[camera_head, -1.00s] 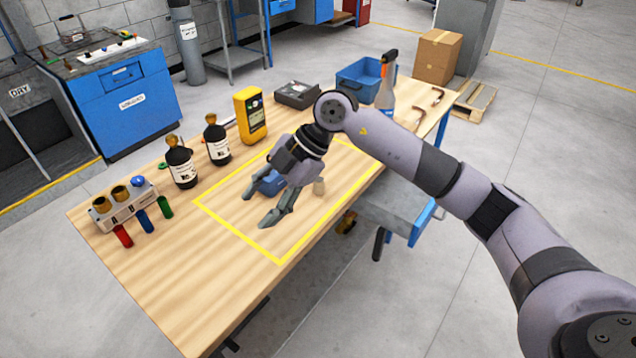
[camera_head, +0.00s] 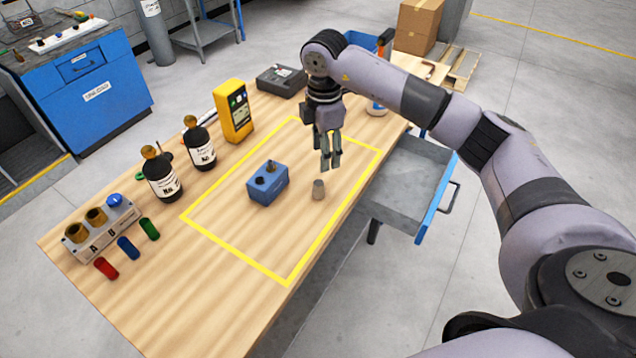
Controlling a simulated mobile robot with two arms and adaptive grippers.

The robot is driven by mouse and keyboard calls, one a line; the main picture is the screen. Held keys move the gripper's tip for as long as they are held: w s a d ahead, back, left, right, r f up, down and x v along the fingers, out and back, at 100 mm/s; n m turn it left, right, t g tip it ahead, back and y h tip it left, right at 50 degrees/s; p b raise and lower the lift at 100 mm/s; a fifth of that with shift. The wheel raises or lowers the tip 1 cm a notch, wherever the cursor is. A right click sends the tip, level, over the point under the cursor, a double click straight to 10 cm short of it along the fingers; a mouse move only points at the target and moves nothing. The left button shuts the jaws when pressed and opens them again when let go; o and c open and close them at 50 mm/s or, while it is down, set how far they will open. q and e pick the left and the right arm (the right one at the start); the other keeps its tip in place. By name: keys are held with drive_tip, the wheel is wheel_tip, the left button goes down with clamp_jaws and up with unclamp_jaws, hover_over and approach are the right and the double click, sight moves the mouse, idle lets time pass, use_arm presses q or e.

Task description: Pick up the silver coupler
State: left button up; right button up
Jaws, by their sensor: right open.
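A gap shows between the fingertips and the coupler. My left gripper is not in view.
A blue block (camera_head: 268,184) with holes sits left of the coupler inside the tape. Black bottles (camera_head: 162,176), a yellow meter (camera_head: 233,110) and a rack (camera_head: 98,226) line the table's left side. An open drawer (camera_head: 405,185) juts out at right. The front taped area is clear.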

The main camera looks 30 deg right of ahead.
sight(319, 182)
wheel_tip(319, 182, down, 4)
drive_tip(key=shift+w+r+p, duration=0.1)
drive_tip(key=shift+w+p, duration=0.05)
drive_tip(key=shift+p, duration=0.25)
wheel_tip(319, 182, down, 3)
drive_tip(key=shift+a+p, duration=0.15)
drive_tip(key=shift+p, duration=0.3)
drive_tip(key=f, duration=0.1)
drive_tip(key=f+p, duration=0.1)
drive_tip(key=f, duration=0.1)
drive_tip(key=shift+w+a+f, duration=0.15)
drive_tip(key=shift+a+f, duration=0.15)
drive_tip(key=shift+f, duration=0.6)
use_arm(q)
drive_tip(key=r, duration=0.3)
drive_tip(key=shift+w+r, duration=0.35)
use_arm(e)
drive_tip(key=shift+c, duration=0.6)
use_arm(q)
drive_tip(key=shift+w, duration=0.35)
use_arm(e)
clamp_jaws()
